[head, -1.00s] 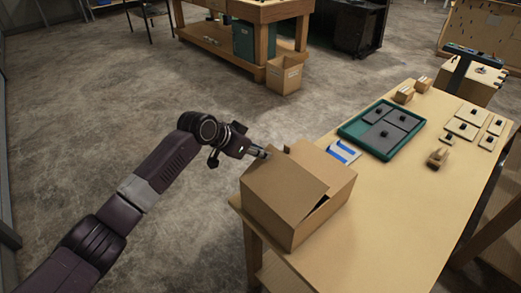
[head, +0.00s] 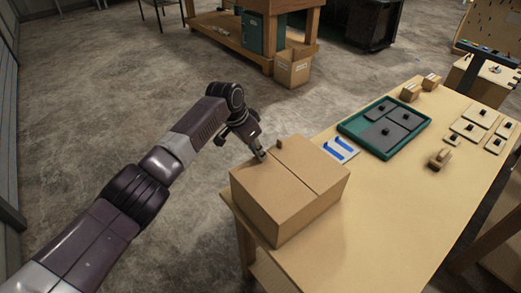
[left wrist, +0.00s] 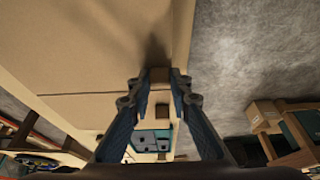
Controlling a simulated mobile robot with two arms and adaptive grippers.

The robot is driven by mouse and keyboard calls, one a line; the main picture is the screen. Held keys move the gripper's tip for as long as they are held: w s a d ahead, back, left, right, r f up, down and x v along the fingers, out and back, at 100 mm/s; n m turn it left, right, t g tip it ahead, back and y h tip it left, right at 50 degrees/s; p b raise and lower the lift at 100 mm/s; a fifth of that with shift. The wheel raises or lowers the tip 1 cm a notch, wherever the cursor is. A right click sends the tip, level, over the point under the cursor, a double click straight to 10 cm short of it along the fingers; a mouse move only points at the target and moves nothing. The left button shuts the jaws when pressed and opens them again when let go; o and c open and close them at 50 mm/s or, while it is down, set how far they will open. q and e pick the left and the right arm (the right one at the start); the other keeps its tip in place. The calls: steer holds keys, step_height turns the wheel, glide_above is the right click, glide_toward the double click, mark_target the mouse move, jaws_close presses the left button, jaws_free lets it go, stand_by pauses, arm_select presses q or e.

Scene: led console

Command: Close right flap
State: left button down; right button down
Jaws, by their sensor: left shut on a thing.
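The cardboard box (head: 292,190) stands on the near left corner of the table. Its two top flaps lie about flat, with a narrow seam between them. My left gripper (head: 262,157) is at the far left edge of the left-hand flap (head: 265,178), shut on cardboard there. The exact grip spot is hard to make out. In the left wrist view my left gripper (left wrist: 160,90) has its fingers around a small tan piece, with the box top (left wrist: 80,50) filling the upper left. A small cardboard tab (head: 279,143) sticks up at the seam's far end. My right gripper is not in view.
A blue-marked white sheet (head: 340,149) lies beside the box. A green tray (head: 425,119) with grey plates is farther along the table (head: 390,210). Small boxes and several light plates stand at the back. The table's front right is clear.

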arm_select(q)
steer(key=shift+w+d+r, duration=0.2)
steer(key=shift+d+r, duration=0.25)
steer(key=shift+d, duration=0.15)
steer(key=c, duration=2.1)
jaws_free()
steer(key=o, duration=0.3)
steer(key=shift+w+d+f, duration=0.15)
steer(key=shift+d+f, duration=0.05)
steer(key=shift+f, duration=0.05)
steer(key=shift+o, duration=0.2)
steer(key=shift+w+d+f, duration=0.1)
steer(key=shift+f, duration=0.15)
steer(key=shift+a, duration=0.4)
steer(key=shift+s+a+r, duration=0.15)
steer(key=shift+s+r, duration=0.05)
steer(key=shift+r, duration=0.15)
steer(key=v, duration=1.1)
steer(key=shift+d+r, duration=0.15)
steer(key=shift+d, duration=0.15)
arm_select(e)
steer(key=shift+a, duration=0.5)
